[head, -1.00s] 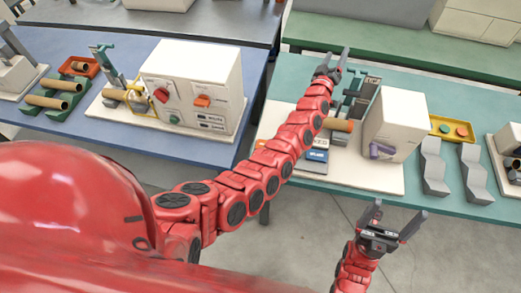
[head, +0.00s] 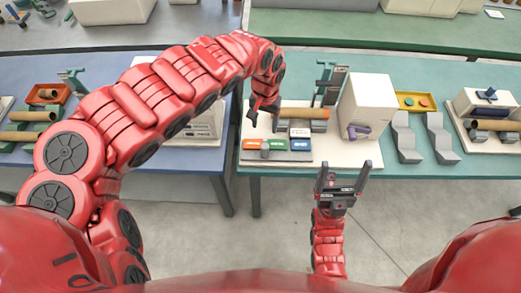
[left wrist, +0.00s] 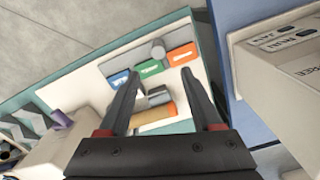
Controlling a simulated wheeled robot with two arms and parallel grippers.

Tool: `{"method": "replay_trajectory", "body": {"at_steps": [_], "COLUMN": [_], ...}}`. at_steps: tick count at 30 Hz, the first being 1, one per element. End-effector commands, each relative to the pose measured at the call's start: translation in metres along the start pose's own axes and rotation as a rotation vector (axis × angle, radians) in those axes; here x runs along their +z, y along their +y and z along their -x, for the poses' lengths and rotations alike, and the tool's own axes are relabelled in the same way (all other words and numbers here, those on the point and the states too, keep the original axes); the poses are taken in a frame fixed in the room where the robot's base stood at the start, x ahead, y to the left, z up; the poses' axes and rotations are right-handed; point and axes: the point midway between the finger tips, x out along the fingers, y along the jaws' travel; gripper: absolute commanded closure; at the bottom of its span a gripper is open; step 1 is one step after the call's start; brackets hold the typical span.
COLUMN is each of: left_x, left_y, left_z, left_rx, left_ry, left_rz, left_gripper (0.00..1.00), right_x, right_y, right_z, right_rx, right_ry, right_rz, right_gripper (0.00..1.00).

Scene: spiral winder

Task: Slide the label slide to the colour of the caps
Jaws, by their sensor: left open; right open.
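The label slide is a grey panel (head: 292,157) on the cream base at the near edge of the teal table. It bears an orange (head: 252,144), a green (head: 277,144) and a blue label (head: 301,144). A grey round knob (head: 265,148) stands at its near side, between orange and green; it also shows in the left wrist view (left wrist: 158,50). My left gripper (head: 263,119) is open and empty above and behind the panel. My right gripper (head: 343,176) is open and empty before the table.
A white box (head: 366,95) with a purple lever (head: 358,131) stands right of the panel. A brown tube (head: 290,112) lies behind the panel. Two grey stepped stands (head: 403,140) are further right. The blue table (head: 205,176) adjoins at left, with a gap between.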

Motion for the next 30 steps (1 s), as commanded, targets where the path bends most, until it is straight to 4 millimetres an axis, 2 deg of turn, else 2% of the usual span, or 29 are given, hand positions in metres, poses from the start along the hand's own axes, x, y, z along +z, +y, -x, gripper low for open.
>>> {"method": "replay_trajectory", "body": {"at_steps": [5, 10, 13, 22, 30], "left_x": [0.001, 0.0, 0.001, -0.001, -0.002], "left_y": [0.003, 0.004, 0.004, 0.005, 0.005], "left_z": [-0.024, -0.062, -0.084, -0.133, -0.16], "left_rx": [0.002, 0.005, 0.009, 0.011, 0.008], "left_ry": [-0.002, 0.0, -0.001, 0.002, 0.006], "left_rz": [-0.001, -0.001, -0.002, -0.001, -0.003], "left_gripper": [0.34, 0.34, 0.34, 0.34, 0.34], "right_x": [0.001, 0.004, 0.003, 0.002, 0.001], "right_y": [0.0, -0.001, -0.001, -0.001, 0.0], "right_z": [0.004, 0.021, 0.019, 0.011, 0.008], "right_rx": [0.0, 0.0, 0.0, 0.0, 0.0], "right_ry": [0.0, 0.0, 0.0, 0.0, 0.0], "right_rz": [0.0, 0.0, 0.0, 0.0, 0.0], "right_gripper": [0.1, 0.1, 0.1, 0.1, 0.1]}}
